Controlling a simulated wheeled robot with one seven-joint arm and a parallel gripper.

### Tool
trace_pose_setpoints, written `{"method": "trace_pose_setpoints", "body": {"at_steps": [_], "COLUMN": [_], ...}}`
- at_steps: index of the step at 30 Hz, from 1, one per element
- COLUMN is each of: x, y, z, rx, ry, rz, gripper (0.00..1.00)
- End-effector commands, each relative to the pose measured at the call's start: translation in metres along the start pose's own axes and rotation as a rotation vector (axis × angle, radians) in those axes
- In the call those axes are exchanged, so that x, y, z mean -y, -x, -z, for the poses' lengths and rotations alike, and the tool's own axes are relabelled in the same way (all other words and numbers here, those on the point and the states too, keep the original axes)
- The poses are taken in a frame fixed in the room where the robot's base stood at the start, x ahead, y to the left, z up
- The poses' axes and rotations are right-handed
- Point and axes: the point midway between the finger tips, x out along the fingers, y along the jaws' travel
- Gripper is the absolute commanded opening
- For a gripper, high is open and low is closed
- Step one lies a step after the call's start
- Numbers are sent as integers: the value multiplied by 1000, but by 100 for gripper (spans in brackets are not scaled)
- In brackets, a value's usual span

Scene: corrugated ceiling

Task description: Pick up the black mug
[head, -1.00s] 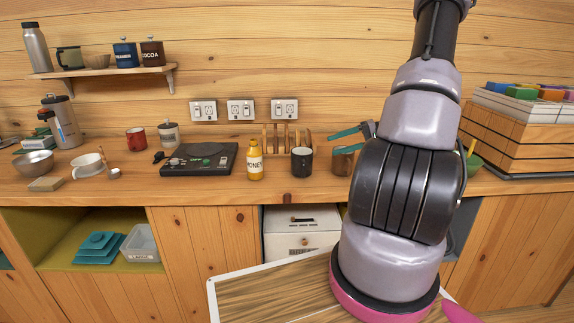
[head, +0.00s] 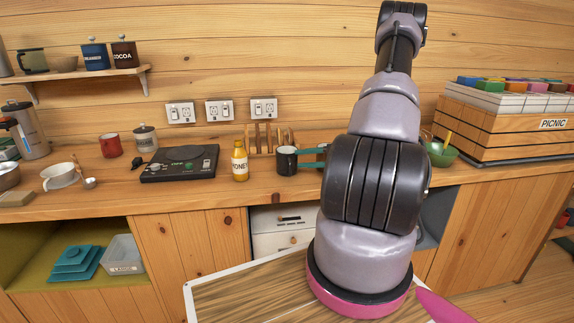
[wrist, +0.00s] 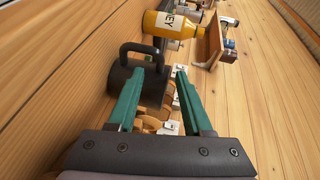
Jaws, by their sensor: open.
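The black mug (head: 287,161) stands upright on the wooden counter, right of the honey bottle, in the head view. My gripper (head: 300,158) has teal fingers and reaches in from the right, its tips at the mug's right side in the picture. In the wrist view the dark mug (wrist: 118,76) and its handle (wrist: 140,47) lie ahead, largely left of the gap and partly behind the left finger. My gripper (wrist: 165,69) is open there, with nothing held between the fingertips. I cannot tell whether a finger touches the mug.
The yellow honey bottle (head: 240,163) stands close left of the mug, and a wooden rack (head: 262,139) behind it. A green bowl (head: 441,153) and a picnic crate (head: 480,133) stand right of my arm.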

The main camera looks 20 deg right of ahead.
Motion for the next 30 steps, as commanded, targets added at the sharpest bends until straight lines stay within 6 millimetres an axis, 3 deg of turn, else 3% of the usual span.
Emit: {"method": "trace_pose_setpoints", "body": {"at_steps": [6, 14, 18, 30], "x": [0, 0, 0, 0], "y": [-28, -31, -31, -31], "z": [-1, -1, -1, -1], "rx": [2, -1, -1, 0], "ry": [1, 1, 1, 1], "rz": [0, 0, 0, 0], "gripper": [50, 50, 0, 0]}}
